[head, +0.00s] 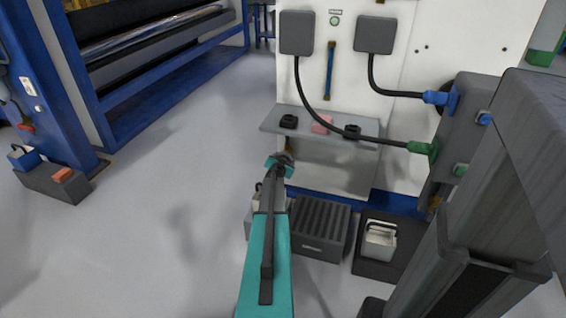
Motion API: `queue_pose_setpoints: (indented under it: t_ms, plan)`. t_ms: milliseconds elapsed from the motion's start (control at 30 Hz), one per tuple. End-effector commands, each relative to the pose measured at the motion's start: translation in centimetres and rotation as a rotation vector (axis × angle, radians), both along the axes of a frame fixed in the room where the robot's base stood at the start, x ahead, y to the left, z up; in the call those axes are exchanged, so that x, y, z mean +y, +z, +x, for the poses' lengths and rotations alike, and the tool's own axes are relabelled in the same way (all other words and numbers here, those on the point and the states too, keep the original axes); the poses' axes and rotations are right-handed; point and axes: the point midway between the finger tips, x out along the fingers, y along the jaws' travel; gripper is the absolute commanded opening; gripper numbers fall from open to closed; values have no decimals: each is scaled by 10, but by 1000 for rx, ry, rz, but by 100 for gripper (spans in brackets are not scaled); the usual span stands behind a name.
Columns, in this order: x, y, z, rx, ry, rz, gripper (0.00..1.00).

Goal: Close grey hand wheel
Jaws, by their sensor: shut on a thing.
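My gripper (279,165), at the end of my teal arm, is just below the left part of the grey shelf on the white cabinet. Its teal jaws are shut on a small dark grey thing, which appears to be the grey hand wheel (285,158). The jaws and arm hide much of it, so its shape and how far it is turned cannot be told. A small yellowish-brown piece shows just above it, under the shelf.
The grey shelf (270,124) holds two black round parts (288,121) (352,132) and a pink block (322,124). Cables with a blue plug (435,97) and a green plug (420,148) run right.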

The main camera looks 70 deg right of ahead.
Motion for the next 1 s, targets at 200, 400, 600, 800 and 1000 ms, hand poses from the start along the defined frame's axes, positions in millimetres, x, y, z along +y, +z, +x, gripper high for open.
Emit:
queue_pose_setpoints:
  t_ms: [200, 400, 600, 800, 1000]
  plan:
    - [-2, 0, -2, -64, -4, 0, 40]
    - [-2, 1, -2, -95, -4, 3, 40]
    - [-2, 2, -1, -104, -5, 4, 40]
    - [-2, 2, -1, -103, -5, 3, 40]
    - [-1, 1, -1, -104, -4, 4, 81]
